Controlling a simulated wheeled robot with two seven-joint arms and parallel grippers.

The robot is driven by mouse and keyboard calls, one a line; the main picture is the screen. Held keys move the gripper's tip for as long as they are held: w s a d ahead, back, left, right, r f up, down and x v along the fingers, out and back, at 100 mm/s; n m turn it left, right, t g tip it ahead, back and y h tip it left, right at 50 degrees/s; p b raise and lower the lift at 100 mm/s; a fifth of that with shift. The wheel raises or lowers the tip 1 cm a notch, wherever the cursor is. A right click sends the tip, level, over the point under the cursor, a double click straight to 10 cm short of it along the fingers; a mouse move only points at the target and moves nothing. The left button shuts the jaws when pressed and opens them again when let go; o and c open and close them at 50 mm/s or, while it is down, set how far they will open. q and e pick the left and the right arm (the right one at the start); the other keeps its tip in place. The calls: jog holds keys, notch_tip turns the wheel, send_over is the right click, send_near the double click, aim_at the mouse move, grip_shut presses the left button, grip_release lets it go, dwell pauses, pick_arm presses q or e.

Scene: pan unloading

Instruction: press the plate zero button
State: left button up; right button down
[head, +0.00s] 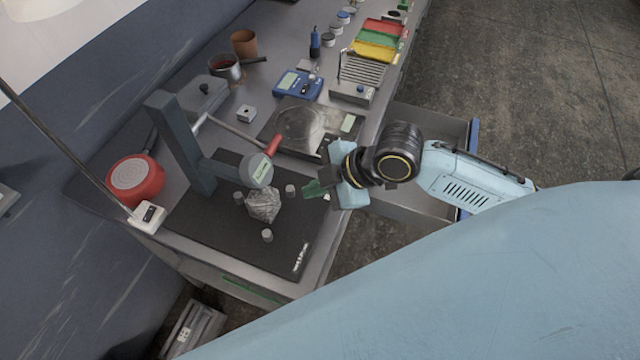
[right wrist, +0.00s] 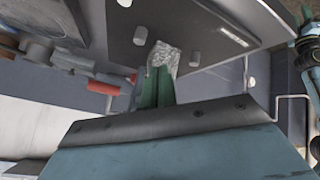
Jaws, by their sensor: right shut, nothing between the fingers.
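A black plate (head: 230,236) lies on the near end of the bench, with a crumpled grey lump (head: 263,204) and several short grey pegs on it. A round gauge with a small display (head: 257,170) hangs from a dark stand (head: 181,143) over the plate. My right gripper (head: 313,189) has green fingers, shut and empty, at the plate's right edge. In the right wrist view the shut fingers (right wrist: 158,86) overlap the lump (right wrist: 165,57) in the picture; contact cannot be told. I cannot make out a zero button clearly.
A dark flat-topped device (head: 300,128) and a blue meter (head: 298,84) stand farther back. A red-handled tool (head: 273,146) lies near the gauge. An open drawer (head: 400,207) juts out below my right arm.

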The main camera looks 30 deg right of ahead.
jog(key=w+d+r+n, duration=0.3)
jog(key=w+d+r, duration=0.1)
jog(key=shift+w+d+r+y, duration=0.15)
jog(key=shift+w+d+y, duration=0.1)
jog(key=shift+d+y, duration=0.15)
notch_tip(320, 180, down, 8)
jog(key=b, duration=0.6)
jog(key=shift+b, duration=0.4)
jog(key=shift+f, duration=0.45)
dwell(1.0)
jog(key=shift+f+b, duration=0.35)
jog(key=shift+f, duration=0.05)
